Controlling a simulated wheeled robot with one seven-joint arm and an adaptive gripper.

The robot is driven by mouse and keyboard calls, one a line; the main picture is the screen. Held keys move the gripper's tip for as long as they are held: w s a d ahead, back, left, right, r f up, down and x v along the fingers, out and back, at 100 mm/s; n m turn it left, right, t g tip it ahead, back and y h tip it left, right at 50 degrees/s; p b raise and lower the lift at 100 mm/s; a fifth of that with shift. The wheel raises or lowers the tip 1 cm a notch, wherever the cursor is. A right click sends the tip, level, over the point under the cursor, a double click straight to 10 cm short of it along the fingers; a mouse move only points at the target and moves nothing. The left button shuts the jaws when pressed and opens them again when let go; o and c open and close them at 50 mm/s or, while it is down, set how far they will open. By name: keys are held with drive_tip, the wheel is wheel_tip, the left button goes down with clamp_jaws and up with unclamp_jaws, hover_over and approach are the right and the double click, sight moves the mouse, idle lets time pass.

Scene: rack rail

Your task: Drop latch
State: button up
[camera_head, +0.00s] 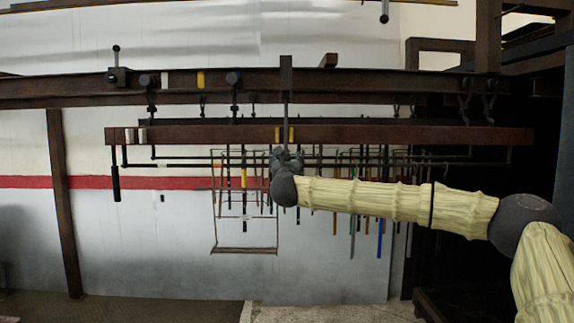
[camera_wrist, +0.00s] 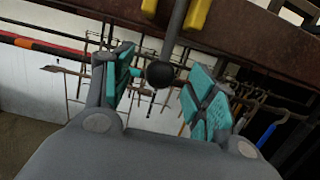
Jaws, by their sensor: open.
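The latch appears to be the grey rod (camera_head: 286,110) that hangs from the upper rail between two yellow marks. In the wrist view the rod (camera_wrist: 177,35) ends in a black ball knob (camera_wrist: 160,74). My gripper (camera_head: 283,158) is just below the lower beam, at the rod's lower end. In the wrist view my gripper (camera_wrist: 165,88) is open, with one teal-padded finger on each side of the knob. I see gaps between the knob and the pads; their depth is hard to judge. In the head view my gripper hides the knob.
The dark upper rail (camera_head: 380,82) and brown lower beam (camera_head: 400,134) run across above my gripper. A ball-topped lever (camera_head: 116,62) stands at the rail's left. A black grip (camera_head: 116,184) hangs below the beam's left end. Several thin rods and a wire frame (camera_head: 246,250) hang behind.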

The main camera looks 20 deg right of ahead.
drive_tip(key=shift+r+b+v, duration=0.15)
drive_tip(key=shift+b+v, duration=0.65)
drive_tip(key=shift+v, duration=0.4)
drive_tip(key=shift+r+b+v, duration=0.2)
drive_tip(key=shift+b+v, duration=0.55)
drive_tip(key=shift+v, duration=0.4)
drive_tip(key=shift+s+a+r, duration=0.15)
drive_tip(key=shift+s, duration=0.45)
